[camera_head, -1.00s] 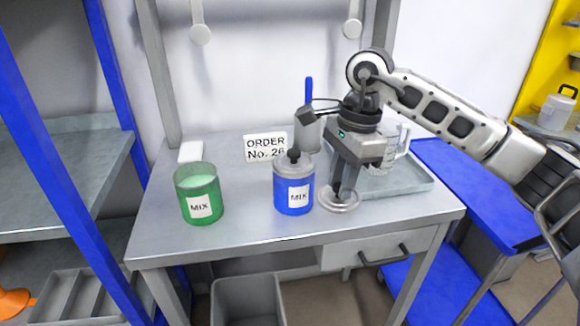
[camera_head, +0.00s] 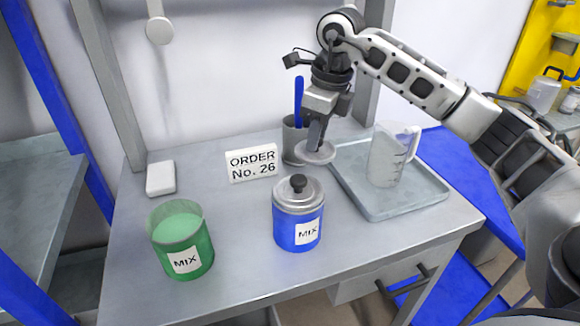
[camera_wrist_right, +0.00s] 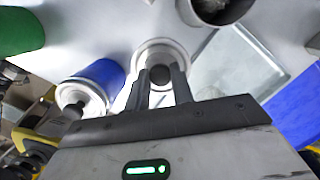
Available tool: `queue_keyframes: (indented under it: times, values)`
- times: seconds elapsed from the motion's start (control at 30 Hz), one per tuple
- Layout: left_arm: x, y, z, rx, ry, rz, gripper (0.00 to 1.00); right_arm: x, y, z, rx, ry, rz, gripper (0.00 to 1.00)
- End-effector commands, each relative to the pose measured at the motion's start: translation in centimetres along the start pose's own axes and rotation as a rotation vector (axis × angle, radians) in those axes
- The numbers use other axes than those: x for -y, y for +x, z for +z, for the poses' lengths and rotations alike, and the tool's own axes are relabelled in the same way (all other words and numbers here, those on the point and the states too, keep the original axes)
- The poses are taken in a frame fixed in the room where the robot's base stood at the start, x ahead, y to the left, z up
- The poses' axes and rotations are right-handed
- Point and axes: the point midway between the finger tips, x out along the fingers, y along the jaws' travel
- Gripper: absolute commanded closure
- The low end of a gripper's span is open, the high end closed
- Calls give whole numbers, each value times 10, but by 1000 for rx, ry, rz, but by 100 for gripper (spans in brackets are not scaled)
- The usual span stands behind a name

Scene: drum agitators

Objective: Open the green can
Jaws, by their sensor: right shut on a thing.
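The green can (camera_head: 182,240) labelled MIX stands at the front left of the table, with no lid on it and green contents showing. It is partly seen in the wrist view (camera_wrist_right: 20,31). My right gripper (camera_head: 313,143) is shut on the knob of a round grey metal lid (camera_head: 322,155), behind and right of the blue can. In the wrist view the lid (camera_wrist_right: 157,48) lies beneath the fingertips (camera_wrist_right: 160,82). I cannot tell whether the lid touches the table. My left gripper is not in view.
The blue can (camera_head: 298,231) has its lid on, with a black knob. A grey cup (camera_head: 292,142) with a blue-handled tool stands close behind the lid. A grey tray (camera_head: 395,207) with a clear jug (camera_head: 391,155) is at right. An order sign (camera_head: 252,163) and white block (camera_head: 160,178) stand behind.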

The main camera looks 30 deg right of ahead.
Motion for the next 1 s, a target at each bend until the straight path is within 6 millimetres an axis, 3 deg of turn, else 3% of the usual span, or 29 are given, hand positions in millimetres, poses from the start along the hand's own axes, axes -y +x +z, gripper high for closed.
queue_keyframes:
  times: [0.1, 0.27, 0.6, 0.97, 1.0]
  values:
    - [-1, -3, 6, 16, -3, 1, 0, 0, 24, -5, -5, 0, 3, 100]
    - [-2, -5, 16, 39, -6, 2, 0, 0, 40, -7, -1, 0, 1, 100]
    - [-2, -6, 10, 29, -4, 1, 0, 0, 77, -12, -2, -2, 2, 100]
    - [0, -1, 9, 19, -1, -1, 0, 0, 83, -13, 0, -2, 1, 100]
    - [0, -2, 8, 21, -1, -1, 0, 0, 82, -13, 0, -2, 1, 68]
